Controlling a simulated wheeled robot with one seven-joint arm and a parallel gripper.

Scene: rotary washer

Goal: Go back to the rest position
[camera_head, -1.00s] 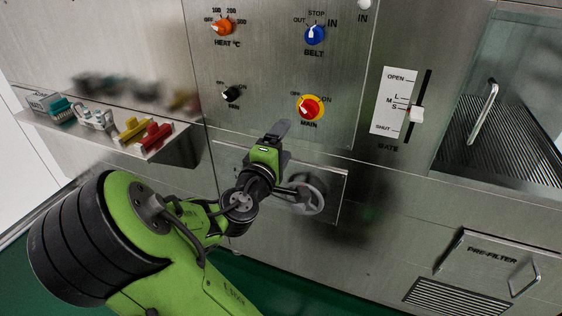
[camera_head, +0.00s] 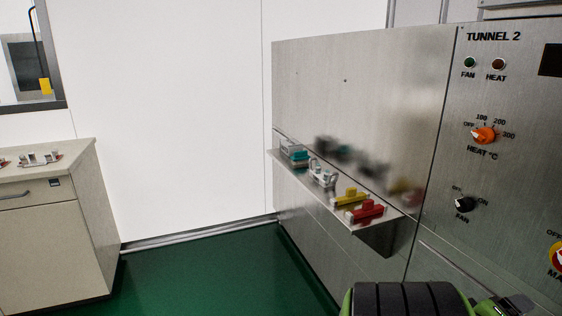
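My gripper is outside the head view. Only part of my green arm with a black ribbed joint shows at the bottom edge, right of the middle. The steel machine (camera_head: 345,85) marked TUNNEL 2 fills the right side. Its panel has an orange HEAT knob (camera_head: 484,135) pointing towards OFF, a black FAN knob (camera_head: 464,204), and a red and yellow MAIN knob (camera_head: 558,257) cut off by the right edge. A green FAN lamp (camera_head: 470,62) and a dark red HEAT lamp (camera_head: 498,64) sit above.
A steel shelf (camera_head: 385,226) juts from the machine and holds teal (camera_head: 294,154), grey-white (camera_head: 322,174), yellow (camera_head: 351,197) and red (camera_head: 367,211) parts. A beige cabinet (camera_head: 50,240) stands at left. Green floor (camera_head: 215,280) between cabinet and machine is clear. A white wall (camera_head: 165,120) is behind.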

